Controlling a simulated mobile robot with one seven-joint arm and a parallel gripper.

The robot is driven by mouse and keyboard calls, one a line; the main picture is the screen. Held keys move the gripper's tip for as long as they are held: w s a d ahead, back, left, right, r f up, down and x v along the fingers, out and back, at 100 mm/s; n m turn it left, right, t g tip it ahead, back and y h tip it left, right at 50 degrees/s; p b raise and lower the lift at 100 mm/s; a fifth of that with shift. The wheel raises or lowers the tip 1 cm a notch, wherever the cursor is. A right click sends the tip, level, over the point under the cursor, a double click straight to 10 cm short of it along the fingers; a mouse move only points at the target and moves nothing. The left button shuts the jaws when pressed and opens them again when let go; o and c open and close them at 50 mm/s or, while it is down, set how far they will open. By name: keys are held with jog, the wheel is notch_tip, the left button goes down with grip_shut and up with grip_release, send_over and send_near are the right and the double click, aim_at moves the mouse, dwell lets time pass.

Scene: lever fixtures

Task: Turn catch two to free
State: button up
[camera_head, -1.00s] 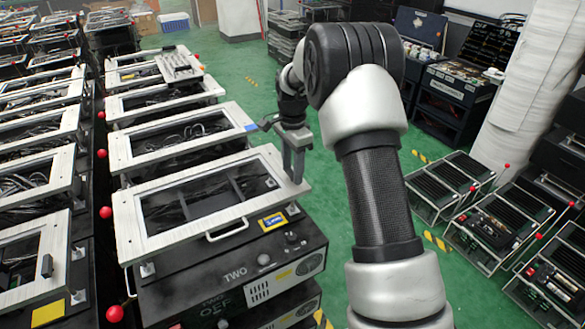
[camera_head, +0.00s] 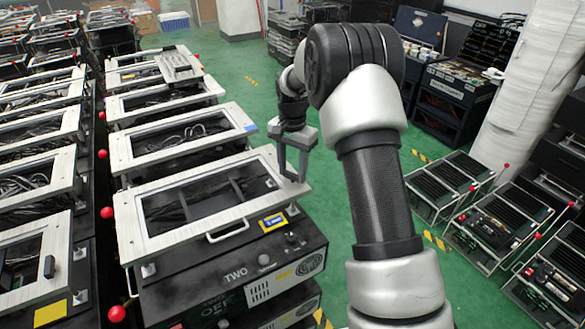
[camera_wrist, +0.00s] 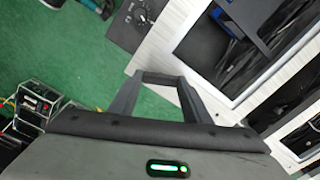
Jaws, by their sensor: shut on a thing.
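The unit marked TWO (camera_head: 236,274) is a dark box under a pale, tilted frame (camera_head: 185,237) with a dark window. My gripper (camera_head: 293,177) points down at the right end of this frame. Its two fingers show apart in the head view, with their tips at the frame's edge. In the wrist view my gripper (camera_wrist: 160,80) has a dark bar-like piece across its fingertips, which I take as catch two (camera_wrist: 160,76). The gripper is shut on it. In the head view the catch is hidden at the fingertips, so its setting cannot be read.
A yellow-and-blue label (camera_head: 272,223) and a handle (camera_head: 228,232) are on unit TWO's front. Similar framed units (camera_head: 185,132) stand behind it and to the left. Red balls (camera_head: 116,314) stand along the gap at left. Green floor (camera_head: 340,220) is open to the right.

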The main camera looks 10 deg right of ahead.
aim_at(293, 174)
jog(key=n, duration=0.6)
jog(key=shift+r+p, duration=0.1)
jog(key=shift+p, duration=0.25)
jog(key=n, duration=0.6)
jog(key=shift+p, duration=0.3)
jog(key=shift+w+n, duration=0.1)
jog(key=shift+n, duration=0.2)
jog(key=o, duration=1)
jog(key=shift+o, duration=0.2)
notch_tip(293, 174, up, 17)
jog(key=shift+r+p, duration=0.15)
jog(key=shift+p, duration=0.25)
